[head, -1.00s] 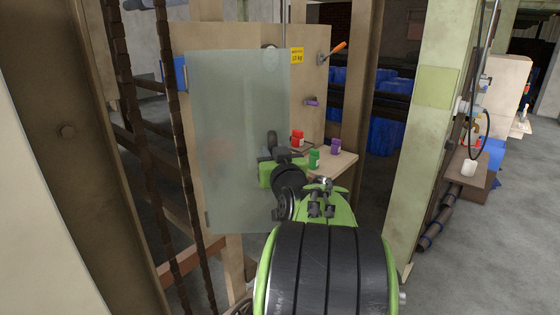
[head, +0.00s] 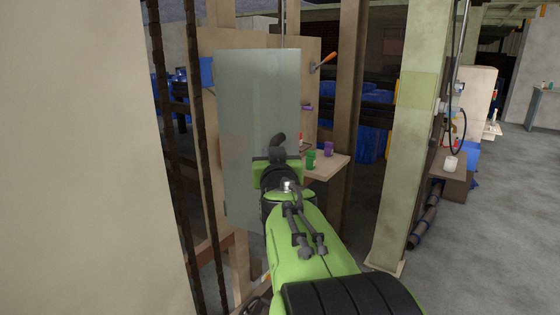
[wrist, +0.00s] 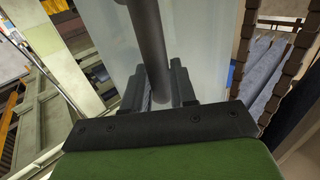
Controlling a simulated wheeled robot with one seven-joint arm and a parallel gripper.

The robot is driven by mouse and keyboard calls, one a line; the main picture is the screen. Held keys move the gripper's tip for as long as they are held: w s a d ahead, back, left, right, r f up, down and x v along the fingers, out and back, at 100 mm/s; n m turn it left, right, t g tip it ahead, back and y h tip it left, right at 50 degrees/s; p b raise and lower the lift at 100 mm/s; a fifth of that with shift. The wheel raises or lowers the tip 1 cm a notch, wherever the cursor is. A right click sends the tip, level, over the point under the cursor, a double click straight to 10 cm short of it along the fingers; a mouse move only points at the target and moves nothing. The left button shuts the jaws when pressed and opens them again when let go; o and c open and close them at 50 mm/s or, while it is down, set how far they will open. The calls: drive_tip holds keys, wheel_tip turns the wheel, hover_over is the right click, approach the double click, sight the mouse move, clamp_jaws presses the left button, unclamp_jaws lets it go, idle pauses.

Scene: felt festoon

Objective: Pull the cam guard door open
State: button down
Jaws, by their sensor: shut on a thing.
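The cam guard door (head: 245,100) is a tall translucent grey panel. It stands swung out at an angle from the tan board (head: 213,120) behind it. A dark round bar handle (wrist: 147,35) crosses the wrist view in front of the pale panel. My gripper (wrist: 160,88) is shut on this handle, with one black finger on each side. In the head view my green and black wrist covers the fingers and most of the handle at the door's lower right.
A small shelf (head: 328,166) right of the door holds a green can (head: 311,159) and a purple can (head: 328,149). An orange-handled lever (head: 325,62) is above. A pale green post (head: 408,150) stands right; dark chains (head: 168,130) hang left. Floor (head: 490,250) is open far right.

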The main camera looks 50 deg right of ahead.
drive_tip(key=shift+w+a+r, duration=0.1)
drive_tip(key=shift+w+a, duration=0.2)
drive_tip(key=shift+a, duration=0.05)
drive_tip(key=c, duration=1.3)
unclamp_jaws()
drive_tip(key=shift+c, duration=0.2)
drive_tip(key=o, duration=0.3)
drive_tip(key=shift+w, duration=0.2)
drive_tip(key=shift+o, duration=0.2)
drive_tip(key=shift+s, duration=0.1)
drive_tip(key=v, duration=1.5)
drive_tip(key=shift+s+a+p, duration=0.15)
drive_tip(key=shift+s+p, duration=0.2)
drive_tip(key=shift+p, duration=0.1)
